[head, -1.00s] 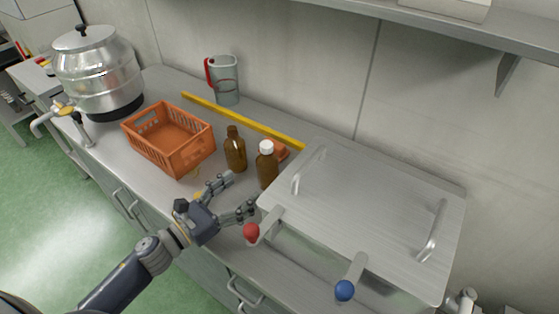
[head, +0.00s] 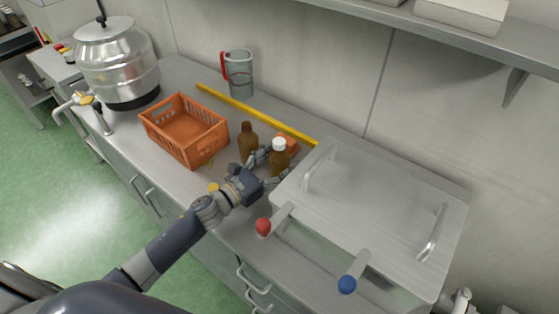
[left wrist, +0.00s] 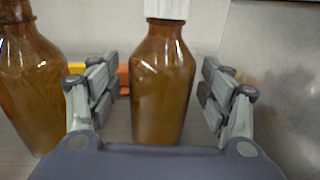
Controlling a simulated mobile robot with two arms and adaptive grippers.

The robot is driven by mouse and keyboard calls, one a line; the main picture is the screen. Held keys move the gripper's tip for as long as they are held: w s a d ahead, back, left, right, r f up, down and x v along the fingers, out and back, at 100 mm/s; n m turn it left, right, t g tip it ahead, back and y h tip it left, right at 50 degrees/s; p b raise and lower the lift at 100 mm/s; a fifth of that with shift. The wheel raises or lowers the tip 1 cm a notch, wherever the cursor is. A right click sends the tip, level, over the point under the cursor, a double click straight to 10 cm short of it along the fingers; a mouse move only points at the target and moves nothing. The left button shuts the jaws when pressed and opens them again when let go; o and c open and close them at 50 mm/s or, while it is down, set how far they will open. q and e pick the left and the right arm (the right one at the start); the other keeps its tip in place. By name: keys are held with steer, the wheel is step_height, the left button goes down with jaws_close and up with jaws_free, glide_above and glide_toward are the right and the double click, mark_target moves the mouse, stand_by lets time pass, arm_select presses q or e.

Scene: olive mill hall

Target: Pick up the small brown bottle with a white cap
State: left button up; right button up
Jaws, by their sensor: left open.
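The small brown bottle with a white cap (head: 280,160) stands upright on the steel counter. In the left wrist view the brown bottle (left wrist: 161,85) stands between the two fingers, with a gap on each side. My left gripper (head: 269,166) is open around it; in the left wrist view the gripper (left wrist: 158,100) shows its fingers apart. A second brown bottle without a white cap (head: 248,140) stands just left of it and also shows in the left wrist view (left wrist: 32,90), outside the left finger. My right gripper is not in view.
An orange crate (head: 185,130) stands to the left. A steel lidded unit (head: 375,215) with red and blue knobs stands close on the right. An orange object (head: 291,143) and a yellow strip (head: 245,108) lie behind, near a jug (head: 239,74).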

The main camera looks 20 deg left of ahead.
arm_select(q)
steer(key=shift+c, duration=0.4)
steer(key=c, duration=1.4)
steer(key=shift+r, duration=0.15)
